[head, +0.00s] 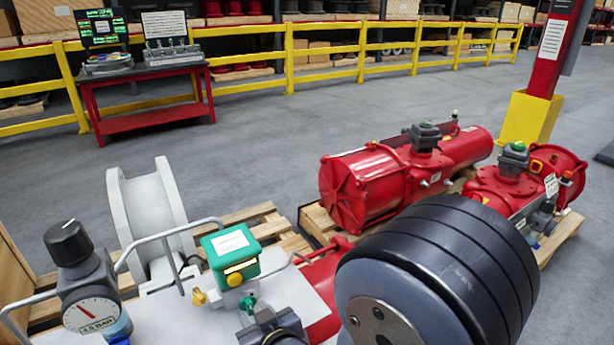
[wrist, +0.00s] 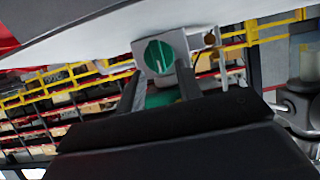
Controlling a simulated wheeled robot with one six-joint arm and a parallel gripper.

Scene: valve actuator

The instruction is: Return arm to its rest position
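In the wrist view my gripper (wrist: 158,84) has its two dark fingers apart, with a gap between them. A round green knob (wrist: 158,55) on a grey block shows just beyond the fingertips. Part of a green surface (wrist: 161,98) shows between the fingers; whether anything touches them I cannot tell. In the head view my dark, rounded arm link (head: 440,270) fills the lower right. My gripper cannot be made out there. A green box (head: 231,250) with a yellow knob stands on the white panel (head: 180,318), near a pressure gauge (head: 91,316) with a black knob.
Red actuators (head: 365,185) lie on pallets to the right. A white spool-shaped part (head: 150,215) stands behind the panel. A red table (head: 150,118) with displays and a yellow railing (head: 340,62) stand farther back. The grey floor between is clear.

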